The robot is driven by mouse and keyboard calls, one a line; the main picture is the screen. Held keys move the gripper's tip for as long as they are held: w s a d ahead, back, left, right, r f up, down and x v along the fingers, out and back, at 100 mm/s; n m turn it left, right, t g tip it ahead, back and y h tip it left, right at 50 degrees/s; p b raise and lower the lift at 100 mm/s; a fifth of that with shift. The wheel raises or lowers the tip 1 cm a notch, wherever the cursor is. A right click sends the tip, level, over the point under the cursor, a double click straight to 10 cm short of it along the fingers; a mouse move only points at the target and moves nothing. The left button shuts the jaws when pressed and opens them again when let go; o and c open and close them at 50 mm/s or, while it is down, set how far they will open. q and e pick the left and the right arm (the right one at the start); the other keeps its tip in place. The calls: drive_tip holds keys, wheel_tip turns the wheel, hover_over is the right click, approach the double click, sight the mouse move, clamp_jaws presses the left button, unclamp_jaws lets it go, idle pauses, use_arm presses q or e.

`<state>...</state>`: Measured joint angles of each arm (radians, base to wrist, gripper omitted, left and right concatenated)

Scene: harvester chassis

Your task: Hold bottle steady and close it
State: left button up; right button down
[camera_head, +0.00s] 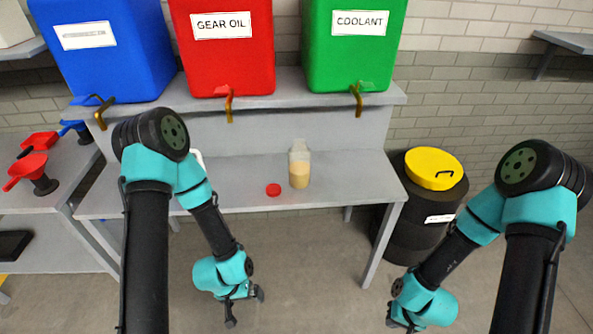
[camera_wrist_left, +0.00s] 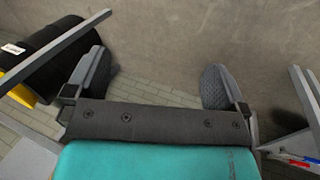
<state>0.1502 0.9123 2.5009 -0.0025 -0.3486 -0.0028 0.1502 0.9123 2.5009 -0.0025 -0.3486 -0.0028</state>
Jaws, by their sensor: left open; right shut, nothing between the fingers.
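A clear bottle (camera_head: 299,170) with tan liquid in its lower part stands upright on the grey bench. Its top looks uncapped. A red cap (camera_head: 273,190) lies on the bench just left of the bottle, apart from it. My left gripper (camera_head: 244,308) hangs low in front of the bench, below and left of the bottle. It is open and empty, and its two spread fingers also show in the left wrist view (camera_wrist_left: 158,88). My right gripper (camera_head: 396,322) is low at the right, near the bottom edge of the head view, far from the bottle; its fingers are partly cut off.
The grey bench (camera_head: 340,185) is otherwise mostly clear. Blue (camera_head: 105,50), red (camera_head: 222,50) and green (camera_head: 352,45) tanks with taps stand on the shelf above. A black barrel with a yellow lid (camera_head: 434,168) stands right of the bench. Red funnels (camera_head: 28,170) lie on the left bench.

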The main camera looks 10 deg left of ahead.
idle(0.4)
use_arm(q)
drive_tip(key=shift+c, duration=1)
